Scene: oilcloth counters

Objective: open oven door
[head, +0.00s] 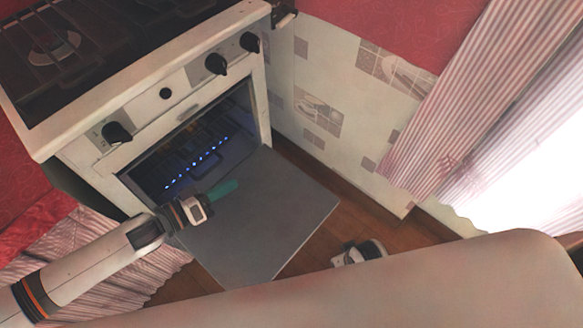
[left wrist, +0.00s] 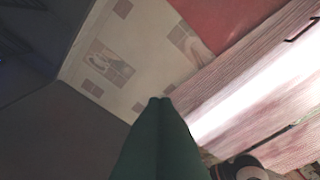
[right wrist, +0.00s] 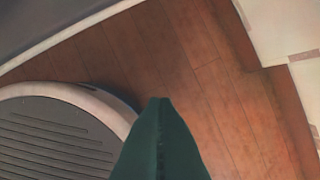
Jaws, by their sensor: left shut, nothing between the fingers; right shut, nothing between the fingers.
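The white oven (head: 178,112) stands at the upper left in the head view. Its door (head: 262,218) is folded down and lies roughly flat in front of the cavity, its dark inner face showing. The cavity (head: 200,150) is open, with racks and a row of blue lights inside. My left gripper (head: 224,188), with green fingers, is shut and empty, over the door near the cavity opening. In the left wrist view its shut fingers (left wrist: 160,110) show in front of the tiled wall. My right gripper (right wrist: 160,110) is shut and empty, above the wooden floor in the right wrist view.
A gas hob (head: 60,50) tops the oven, with black knobs (head: 216,64) on its front. A tiled wall (head: 325,115) and a striped curtain (head: 450,110) stand to the right. Wooden floor (head: 325,240) is bare between door and wall.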

